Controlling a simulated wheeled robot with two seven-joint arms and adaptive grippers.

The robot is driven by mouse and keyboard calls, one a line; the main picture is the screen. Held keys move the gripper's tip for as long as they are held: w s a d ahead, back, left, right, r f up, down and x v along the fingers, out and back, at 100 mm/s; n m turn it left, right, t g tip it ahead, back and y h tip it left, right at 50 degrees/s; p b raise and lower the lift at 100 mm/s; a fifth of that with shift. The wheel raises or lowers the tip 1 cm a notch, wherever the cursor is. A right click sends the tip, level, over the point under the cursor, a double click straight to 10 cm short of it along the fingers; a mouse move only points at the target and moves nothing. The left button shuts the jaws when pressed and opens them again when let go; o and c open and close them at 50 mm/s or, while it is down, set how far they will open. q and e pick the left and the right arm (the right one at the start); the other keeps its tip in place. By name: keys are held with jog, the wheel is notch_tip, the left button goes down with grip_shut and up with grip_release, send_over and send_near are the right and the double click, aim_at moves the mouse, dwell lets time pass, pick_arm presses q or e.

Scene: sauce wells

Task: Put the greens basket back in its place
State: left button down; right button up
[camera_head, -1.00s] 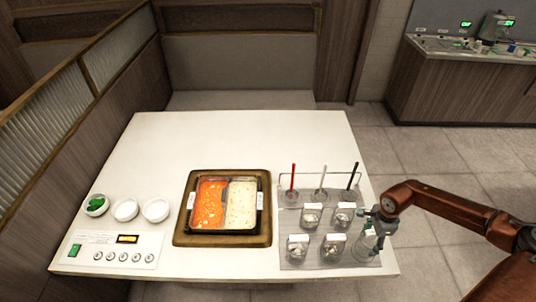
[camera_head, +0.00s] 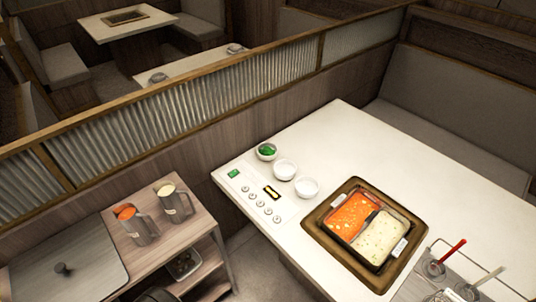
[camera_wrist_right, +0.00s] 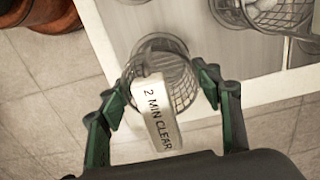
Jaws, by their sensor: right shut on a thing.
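In the right wrist view, my right gripper (camera_wrist_right: 162,88) is shut on a wire-mesh basket (camera_wrist_right: 183,82) with a white tag (camera_wrist_right: 158,118) reading "2 MIN CLEAR". The basket overlaps the white table edge in that view, with floor tiles beyond; its height over the table cannot be told. I see no greens in it. Another mesh basket (camera_wrist_right: 275,15) is on the grey tray area above it. In the head view only part of the wire rack (camera_head: 457,262) shows, cut off at the lower right. My left gripper is not in view.
The hot pot (camera_head: 372,228) with red and white halves sits in the table. A bowl of greens (camera_head: 267,151), two white bowls (camera_head: 285,169) and a control panel (camera_head: 258,195) are left of it. A side cart (camera_head: 180,232) with two pitchers stands further left.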

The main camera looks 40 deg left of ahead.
jog(key=shift+f, duration=0.2)
jog(key=o, duration=1.4)
jog(key=shift+c, duration=0.2)
jog(key=shift+o, duration=0.6)
jog(key=o, duration=0.5)
jog(key=shift+c, duration=0.2)
jog(key=shift+r, duration=0.1)
jog(key=shift+r+p, duration=3.35)
jog(key=shift+r, duration=2.1)
jog(key=shift+f, duration=0.1)
